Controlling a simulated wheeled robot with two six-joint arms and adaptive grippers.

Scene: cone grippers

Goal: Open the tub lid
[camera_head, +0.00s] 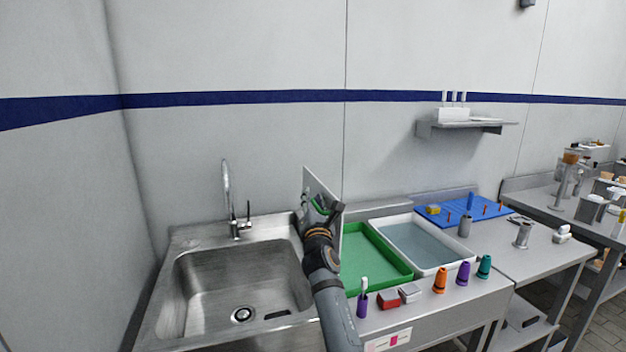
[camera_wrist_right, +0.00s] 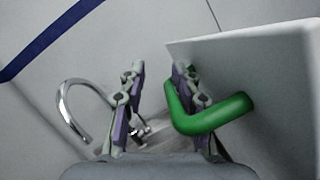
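The tub lid (camera_head: 320,186) is a flat light grey panel standing about upright at the left side of the green tub (camera_head: 372,262). The tub is open and its green inside shows. In the right wrist view the lid (camera_wrist_right: 275,75) fills the right side, with a bent green handle (camera_wrist_right: 208,118) on its face. My right gripper (camera_head: 319,205) is at the lid's left face; in its wrist view the two fingers (camera_wrist_right: 157,85) stand apart with a gap between them. The handle crosses the right finger; whether they touch is unclear. My left gripper is not in view.
A steel sink (camera_head: 240,283) with a tall tap (camera_head: 228,198) lies left. A white basin (camera_head: 418,245) and a blue board (camera_head: 465,211) stand right of the tub. Orange (camera_head: 440,281), purple (camera_head: 463,274) and teal (camera_head: 484,267) cones line the front edge, near a red block (camera_head: 389,301).

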